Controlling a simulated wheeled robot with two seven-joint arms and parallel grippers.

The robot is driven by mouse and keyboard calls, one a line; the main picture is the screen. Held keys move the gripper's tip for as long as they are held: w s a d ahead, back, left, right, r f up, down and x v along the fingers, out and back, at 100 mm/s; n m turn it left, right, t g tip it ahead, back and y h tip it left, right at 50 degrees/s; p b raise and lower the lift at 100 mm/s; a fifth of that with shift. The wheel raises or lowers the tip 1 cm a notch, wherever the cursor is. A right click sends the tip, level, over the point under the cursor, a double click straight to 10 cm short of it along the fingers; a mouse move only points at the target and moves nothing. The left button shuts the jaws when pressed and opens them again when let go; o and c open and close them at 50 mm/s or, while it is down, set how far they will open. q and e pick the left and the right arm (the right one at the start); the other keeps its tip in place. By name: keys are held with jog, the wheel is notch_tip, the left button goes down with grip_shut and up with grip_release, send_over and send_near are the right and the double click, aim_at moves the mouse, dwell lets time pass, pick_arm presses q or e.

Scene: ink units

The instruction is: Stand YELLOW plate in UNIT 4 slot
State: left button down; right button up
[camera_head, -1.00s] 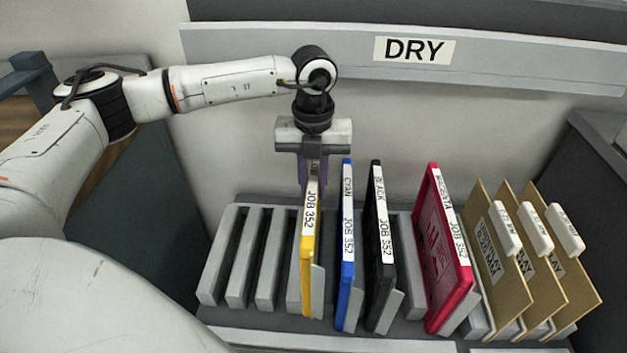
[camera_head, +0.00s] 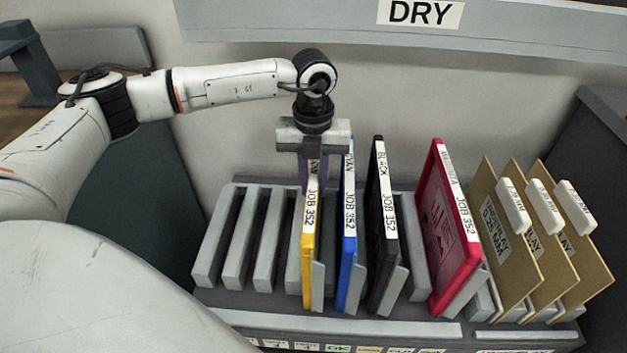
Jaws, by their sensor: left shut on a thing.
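The yellow plate (camera_head: 308,250), labelled JOB 352, stands upright in a slot of the grey rack (camera_head: 235,287). My left gripper (camera_head: 311,180) points down over its top edge and is shut on it. The upper part of its label is hidden by the gripper. The blue plate (camera_head: 348,250) stands just to the right, close to the gripper. I see no right gripper. No UNIT 4 label can be read; small labels at the rack's front edge are cut off by the picture's bottom.
A black plate (camera_head: 383,245) and a tilted magenta plate (camera_head: 445,235) stand further right. Empty slots lie left of the yellow plate. A ledge marked DRY (camera_head: 420,14) runs along the wall behind.

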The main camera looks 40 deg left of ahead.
dwell(0.3)
pick_arm(q)
jog(key=shift+f, duration=0.25)
jog(key=c, duration=1.5)
grip_release()
jog(key=shift+c, duration=0.2)
jog(key=shift+f, duration=0.1)
notch_tip(320, 180, up, 9)
jog(key=shift+r, duration=0.7)
